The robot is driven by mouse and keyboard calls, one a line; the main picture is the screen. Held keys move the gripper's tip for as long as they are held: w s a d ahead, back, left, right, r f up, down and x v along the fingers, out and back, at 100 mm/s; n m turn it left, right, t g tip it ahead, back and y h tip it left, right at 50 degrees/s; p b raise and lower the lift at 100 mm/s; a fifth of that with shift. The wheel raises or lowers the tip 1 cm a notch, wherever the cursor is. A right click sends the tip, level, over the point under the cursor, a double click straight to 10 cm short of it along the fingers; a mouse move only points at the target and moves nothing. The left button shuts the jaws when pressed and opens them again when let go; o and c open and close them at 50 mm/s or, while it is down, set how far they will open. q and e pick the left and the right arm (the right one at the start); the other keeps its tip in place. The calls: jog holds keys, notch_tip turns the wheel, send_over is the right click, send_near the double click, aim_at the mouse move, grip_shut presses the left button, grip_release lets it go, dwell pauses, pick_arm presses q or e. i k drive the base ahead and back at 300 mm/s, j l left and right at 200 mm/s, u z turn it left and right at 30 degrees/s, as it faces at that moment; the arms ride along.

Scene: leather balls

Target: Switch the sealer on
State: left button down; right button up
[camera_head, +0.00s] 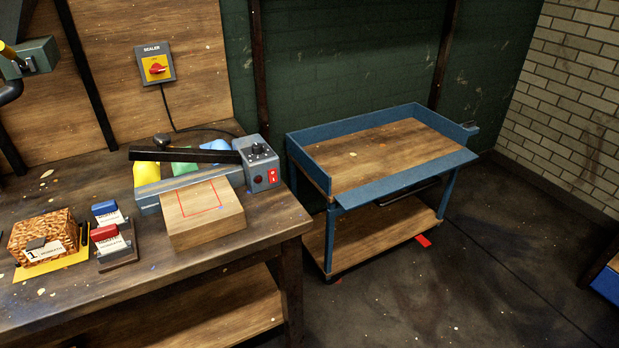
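The sealer (261,164) stands at the back right of the wooden workbench, a grey unit with a dark knob on its control box. A red switch (272,175) is on the front of that box; its position is too small to tell. The sealer's long black arm (185,155) reaches left above its grey base. On the wall panel behind is a grey box labelled SEALER (155,64) with a red rotary knob (157,69) on a yellow plate. The knob looks slightly tilted. A black cable runs from this box down to the bench. Neither of my grippers is in view.
A wooden block (204,222) with a red outline stands before the sealer. A blue-framed cart (385,165) stands to the right, with open floor beyond.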

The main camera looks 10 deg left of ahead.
aim_at(272, 173)
jog(key=i+l, duration=0.1)
jog(key=l, duration=0.25)
jog(key=i+l+u, duration=0.1)
jog(key=l, duration=0.25)
jog(key=i+l, duration=0.15)
jog(key=l, duration=0.25)
jog(key=i+l+u, duration=0.1)
jog(key=l, duration=0.25)
